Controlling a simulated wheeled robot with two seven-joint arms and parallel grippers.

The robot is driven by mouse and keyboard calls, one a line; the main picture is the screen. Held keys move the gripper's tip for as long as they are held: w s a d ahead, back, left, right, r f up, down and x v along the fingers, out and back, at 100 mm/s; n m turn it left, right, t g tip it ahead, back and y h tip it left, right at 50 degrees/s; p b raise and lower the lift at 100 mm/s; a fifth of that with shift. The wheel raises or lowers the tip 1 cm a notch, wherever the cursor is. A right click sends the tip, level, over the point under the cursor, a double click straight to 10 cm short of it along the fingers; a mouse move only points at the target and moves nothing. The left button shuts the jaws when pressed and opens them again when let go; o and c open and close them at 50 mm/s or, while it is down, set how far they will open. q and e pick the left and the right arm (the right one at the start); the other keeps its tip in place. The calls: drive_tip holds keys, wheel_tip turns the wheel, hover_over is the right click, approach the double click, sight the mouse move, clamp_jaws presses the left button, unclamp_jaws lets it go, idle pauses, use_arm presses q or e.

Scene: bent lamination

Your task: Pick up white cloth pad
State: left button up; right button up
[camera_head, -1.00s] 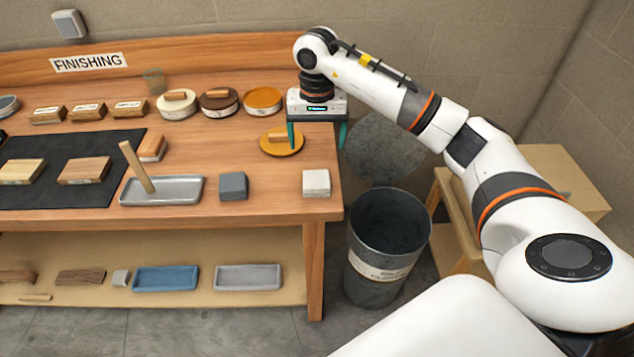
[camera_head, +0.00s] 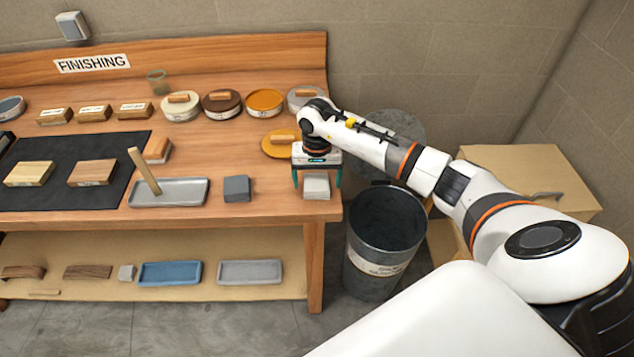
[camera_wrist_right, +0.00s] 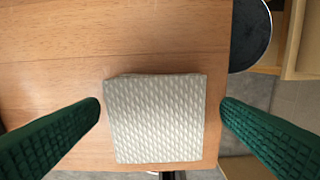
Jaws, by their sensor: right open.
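The white cloth pad (camera_head: 316,188) is a small pale block near the front right corner of the wooden table. In the right wrist view the pad (camera_wrist_right: 155,118) shows a quilted, wavy top and lies between the two green fingers. My right gripper (camera_head: 317,184) is open over the pad, with one finger on either side. In the right wrist view the right gripper (camera_wrist_right: 160,110) has gaps between its fingers and the pad, so it holds nothing. The head view does not show how high the fingertips are above the table. My left gripper is not in view.
A dark grey block (camera_head: 237,189) and a grey tray (camera_head: 168,193) with a wooden stick lie left of the pad. A metal bin (camera_head: 386,235) stands just past the table's right edge. An orange disc (camera_head: 277,144) with a wooden piece lies behind the gripper.

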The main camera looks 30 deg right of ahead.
sight(317, 180)
drive_tip(key=c, duration=1.1)
drive_tip(key=shift+o, duration=0.2)
drive_tip(key=shift+r, duration=0.1)
wheel_tip(317, 180, up, 10)
drive_tip(key=b, duration=0.3)
